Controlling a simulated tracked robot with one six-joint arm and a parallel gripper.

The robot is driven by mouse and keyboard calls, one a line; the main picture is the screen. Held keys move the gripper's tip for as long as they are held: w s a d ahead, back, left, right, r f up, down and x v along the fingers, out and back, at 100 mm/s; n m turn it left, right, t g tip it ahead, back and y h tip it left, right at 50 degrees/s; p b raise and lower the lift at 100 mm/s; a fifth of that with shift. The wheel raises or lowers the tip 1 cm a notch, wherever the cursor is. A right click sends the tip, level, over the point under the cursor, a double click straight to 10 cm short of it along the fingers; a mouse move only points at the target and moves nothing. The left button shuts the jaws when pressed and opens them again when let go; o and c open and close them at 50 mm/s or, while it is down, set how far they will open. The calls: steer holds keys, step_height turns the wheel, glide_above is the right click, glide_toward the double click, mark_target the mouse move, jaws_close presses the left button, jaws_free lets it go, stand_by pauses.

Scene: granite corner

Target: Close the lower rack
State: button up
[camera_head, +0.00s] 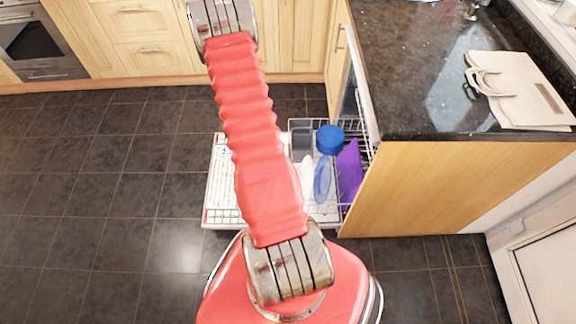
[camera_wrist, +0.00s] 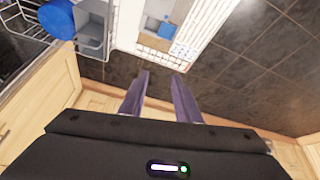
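The lower rack (camera_head: 362,128) is a wire rack pulled out of the dishwasher at the counter's end, over the open white door (camera_head: 221,190). It holds a blue bowl or cup (camera_head: 329,138), a blue upright dish (camera_head: 322,180), a purple plate (camera_head: 349,172) and a grey cutlery basket (camera_head: 301,142). In the wrist view, the rack's wires (camera_wrist: 20,47), the basket (camera_wrist: 92,28) and the door's inner face (camera_wrist: 128,25) show at the top. My gripper (camera_wrist: 162,73) is open and empty, apart from the rack. In the head view my arm hides it and part of the door.
A granite counter (camera_head: 430,75) with a wooden end panel (camera_head: 450,180) stands right of the rack. A white bag or board (camera_head: 515,90) lies on it. Wooden cabinets (camera_head: 140,35) and an oven (camera_head: 38,40) line the back. The dark tiled floor (camera_head: 100,200) at left is clear.

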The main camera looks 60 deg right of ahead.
steer(key=s+d+f+m+g+h, duration=0.1)
steer(key=s+d+f, duration=0.3)
steer(key=s+f, duration=1.1)
step_height(320, 180, down, 2)
steer(key=shift+s+f+m+g, duration=0.2)
steer(key=shift+m+g, duration=0.4)
steer(key=shift+g, duration=0.3)
steer(key=shift+x, duration=6.85)
steer(key=shift+w, duration=0.1)
steer(key=shift+c, duration=0.3)
jaws_close()
